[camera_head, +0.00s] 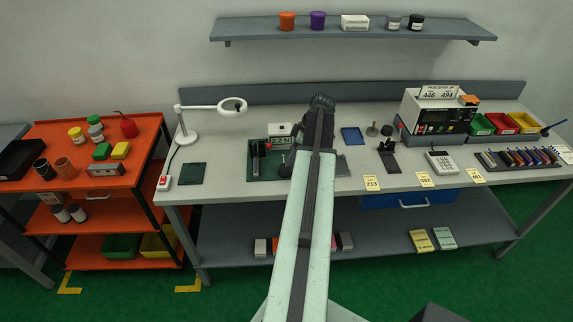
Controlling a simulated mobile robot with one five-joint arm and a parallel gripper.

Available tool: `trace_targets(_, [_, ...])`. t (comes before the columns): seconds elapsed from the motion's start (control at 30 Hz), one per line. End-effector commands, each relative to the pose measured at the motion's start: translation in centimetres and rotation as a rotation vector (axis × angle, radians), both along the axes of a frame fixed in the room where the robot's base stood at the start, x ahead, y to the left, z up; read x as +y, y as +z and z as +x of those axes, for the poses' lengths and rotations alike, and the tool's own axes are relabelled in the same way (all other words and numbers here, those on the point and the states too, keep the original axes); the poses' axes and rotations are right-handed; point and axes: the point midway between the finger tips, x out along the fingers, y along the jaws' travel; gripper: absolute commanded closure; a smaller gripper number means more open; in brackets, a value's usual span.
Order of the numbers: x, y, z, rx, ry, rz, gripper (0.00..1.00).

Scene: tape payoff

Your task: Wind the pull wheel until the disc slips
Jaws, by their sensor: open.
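My arm (308,220) reaches from the bottom edge over the workbench and covers its middle. My gripper cannot be made out; the arm's far end hides that area. A dark green mat (252,173) lies on the bench just left of the arm. A dark upright fixture (255,158) stands on it, with a small light-coloured box (279,129) behind. A dark rounded part (286,169) shows at the arm's left edge; I cannot tell whether it is the pull wheel. The disc cannot be picked out.
A white magnifier lamp (188,137) stands at the bench's left. A grey instrument (432,112), coloured bins (481,125) and a tool rack (515,164) fill the right. An orange trolley (88,181) stands left. A wall shelf (350,33) hangs above.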

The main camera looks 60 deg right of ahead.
Motion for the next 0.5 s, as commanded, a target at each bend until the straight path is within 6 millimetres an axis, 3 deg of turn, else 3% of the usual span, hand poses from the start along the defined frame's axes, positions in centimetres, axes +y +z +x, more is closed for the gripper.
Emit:
trace_targets(0.33, [0.3,-5.8,1.4,0.001,-0.008,0.001,0.33])
trace_targets(0.5, [0.5,-7.2,2.1,0.001,-0.010,-0.001,0.33])
